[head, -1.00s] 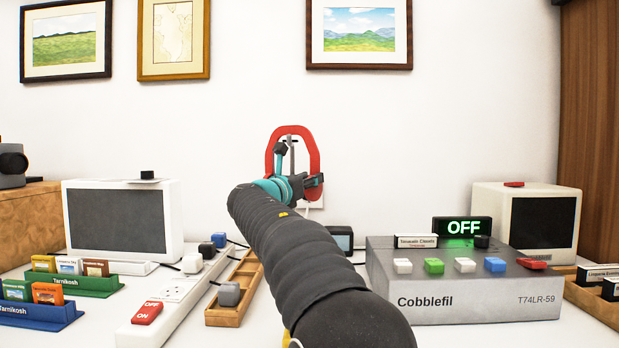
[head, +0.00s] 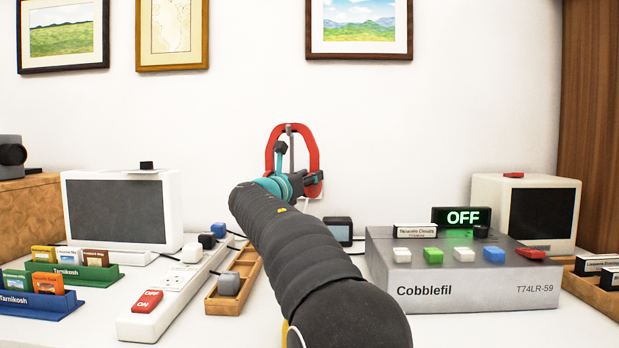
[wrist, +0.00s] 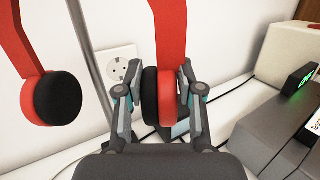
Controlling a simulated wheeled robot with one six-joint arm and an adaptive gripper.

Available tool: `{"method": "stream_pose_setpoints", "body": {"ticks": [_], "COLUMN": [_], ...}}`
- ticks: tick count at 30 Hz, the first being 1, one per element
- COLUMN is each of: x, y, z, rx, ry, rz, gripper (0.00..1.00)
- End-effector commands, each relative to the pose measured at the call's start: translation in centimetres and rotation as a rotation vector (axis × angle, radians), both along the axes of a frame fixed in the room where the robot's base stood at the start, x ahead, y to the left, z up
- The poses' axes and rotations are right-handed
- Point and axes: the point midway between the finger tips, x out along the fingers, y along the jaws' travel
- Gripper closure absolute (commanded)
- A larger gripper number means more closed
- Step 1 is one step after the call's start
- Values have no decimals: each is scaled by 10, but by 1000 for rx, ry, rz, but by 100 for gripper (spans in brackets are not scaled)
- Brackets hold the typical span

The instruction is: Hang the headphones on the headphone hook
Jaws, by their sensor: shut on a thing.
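The headphones (head: 314,148) are red with dark ear pads and stand upright, band at the top, in front of the white wall. My gripper (head: 312,183) is shut on one ear cup (wrist: 168,96), the right one in the wrist view; the other ear cup (wrist: 52,98) hangs free at left. A thin grey upright rod (head: 291,152), likely part of the headphone hook, shows inside the band's loop. The rod also shows between the cups in the wrist view (wrist: 91,60). Its top appears to meet the band's top; I cannot tell whether they touch.
A wall socket (wrist: 118,70) is behind the gripper. Below are a power strip (head: 170,288), a wooden tray (head: 240,272) and a small dark-screened device (head: 340,230). The grey Cobblefil box (head: 462,275) stands at right, a white monitor (head: 122,208) at left. Wall around the headphones is clear.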

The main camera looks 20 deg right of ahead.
Motion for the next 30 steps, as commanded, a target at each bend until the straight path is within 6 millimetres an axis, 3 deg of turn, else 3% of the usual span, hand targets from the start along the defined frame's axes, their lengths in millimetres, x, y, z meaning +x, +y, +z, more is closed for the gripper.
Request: {"method": "stream_pose_setpoints", "body": {"ticks": [5, 6, 9, 20, 30], "x": [0, 0, 0, -2, -34], "y": [0, 0, 0, 3, 46], "z": [1, 1, 1, 0, -7], "rx": [0, 0, 0, 0, 1], "ry": [-1, -1, -1, 0, -1], "rz": [0, 0, 0, 1, 5], "gripper": [100, 56, 34, 34, 34]}}
